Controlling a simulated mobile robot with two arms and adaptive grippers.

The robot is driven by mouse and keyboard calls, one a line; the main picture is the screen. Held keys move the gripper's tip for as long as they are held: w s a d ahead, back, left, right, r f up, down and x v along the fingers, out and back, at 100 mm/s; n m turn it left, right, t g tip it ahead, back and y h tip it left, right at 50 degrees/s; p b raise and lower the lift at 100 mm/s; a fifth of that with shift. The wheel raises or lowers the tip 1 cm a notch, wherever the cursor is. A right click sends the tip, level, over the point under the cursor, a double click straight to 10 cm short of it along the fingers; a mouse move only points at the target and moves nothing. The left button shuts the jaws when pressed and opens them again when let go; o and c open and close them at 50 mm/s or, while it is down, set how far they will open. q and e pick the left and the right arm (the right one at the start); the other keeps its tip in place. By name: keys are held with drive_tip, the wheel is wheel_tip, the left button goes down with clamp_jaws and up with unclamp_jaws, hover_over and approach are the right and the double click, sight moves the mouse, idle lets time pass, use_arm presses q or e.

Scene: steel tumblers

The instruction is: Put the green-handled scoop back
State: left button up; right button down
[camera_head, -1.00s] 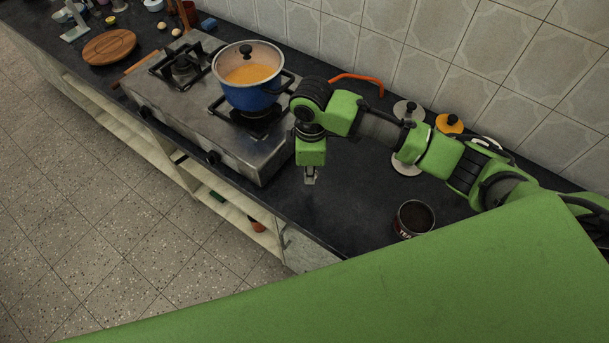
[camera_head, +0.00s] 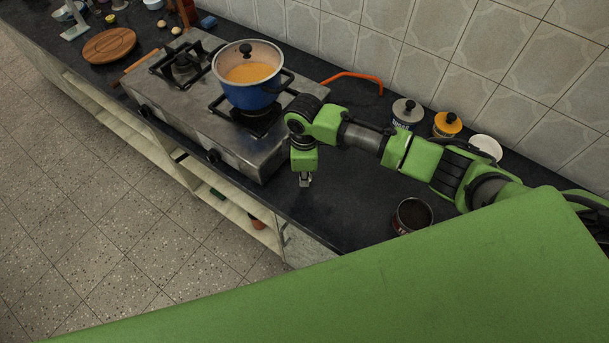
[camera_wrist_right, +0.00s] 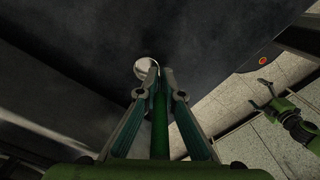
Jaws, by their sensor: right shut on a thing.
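My right gripper (camera_head: 305,180) points down over the front of the dark counter, just right of the stove. In the right wrist view the gripper (camera_wrist_right: 159,82) is shut on the green handle of the scoop (camera_wrist_right: 160,125). A pale round end (camera_wrist_right: 146,68), which seems to be the scoop's bowl, shows past the fingertips. The scoop is too small to make out in the head view. My left gripper (camera_wrist_right: 262,95) shows small at the right of the wrist view, over the floor, its fingers apart.
An open tin (camera_head: 412,216) with dark contents stands at the counter's front. Grey-lidded (camera_head: 407,110) and yellow-lidded (camera_head: 447,123) canisters and a white round thing (camera_head: 487,147) stand by the wall. A blue pot (camera_head: 250,80) sits on the stove (camera_head: 225,128).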

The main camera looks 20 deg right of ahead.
drive_tip(key=c, duration=2.2)
unclamp_jaws()
wheel_tip(320, 180, up, 12)
drive_tip(key=shift+r+b, duration=0.15)
drive_tip(key=shift+b, duration=0.65)
